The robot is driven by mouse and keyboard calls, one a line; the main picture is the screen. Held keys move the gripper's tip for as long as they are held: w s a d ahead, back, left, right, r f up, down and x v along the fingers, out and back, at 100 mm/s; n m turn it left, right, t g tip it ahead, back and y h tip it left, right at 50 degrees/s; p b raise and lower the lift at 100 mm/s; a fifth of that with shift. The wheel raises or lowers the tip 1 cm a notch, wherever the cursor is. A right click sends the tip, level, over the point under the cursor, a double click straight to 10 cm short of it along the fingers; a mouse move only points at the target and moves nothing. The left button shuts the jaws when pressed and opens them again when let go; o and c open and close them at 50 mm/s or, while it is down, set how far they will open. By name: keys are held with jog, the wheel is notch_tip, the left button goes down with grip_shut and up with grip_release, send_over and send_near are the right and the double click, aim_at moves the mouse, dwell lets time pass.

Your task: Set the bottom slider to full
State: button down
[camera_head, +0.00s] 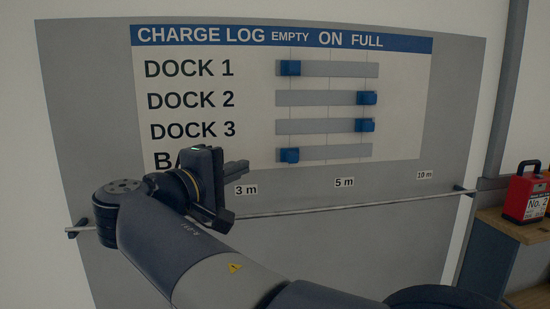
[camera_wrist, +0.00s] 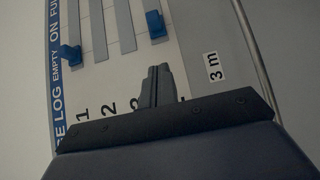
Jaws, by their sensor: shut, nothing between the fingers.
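The bottom slider is a blue knob (camera_head: 289,155) at the left end of its grey track (camera_head: 335,152), under EMPTY on the board (camera_head: 400,140). In the wrist view the bottom slider (camera_wrist: 155,24) shows above and slightly left of my fingertips, apart from them. My gripper (camera_head: 240,167) is shut and empty, left of the bottom slider, in front of the board's lower left part. It hides most of the bottom row's label. My gripper (camera_wrist: 158,72) also shows in the wrist view with its fingers together.
The DOCK 1 slider (camera_head: 290,68) is at EMPTY. The DOCK 2 slider (camera_head: 367,97) and DOCK 3 slider (camera_head: 365,125) are under FULL. A metal rail (camera_head: 330,207) runs below the board. A red box (camera_head: 526,195) stands on a bench at the right.

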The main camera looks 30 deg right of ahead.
aim_at(286, 157)
jog(key=p+x, duration=0.1)
jog(key=x, duration=0.5)
jog(key=shift+s+d+r, duration=0.1)
jog(key=shift+s+r, duration=0.05)
jog(key=shift+s, duration=0.05)
jog(key=shift+s+d+p, duration=0.25)
jog(key=shift+d+p, duration=0.05)
jog(key=shift+d, duration=0.25)
jog(key=shift+s+d+p, duration=0.2)
jog(key=shift+d+p, duration=0.1)
jog(key=shift+d, duration=0.7)
jog(key=shift+s, duration=0.1)
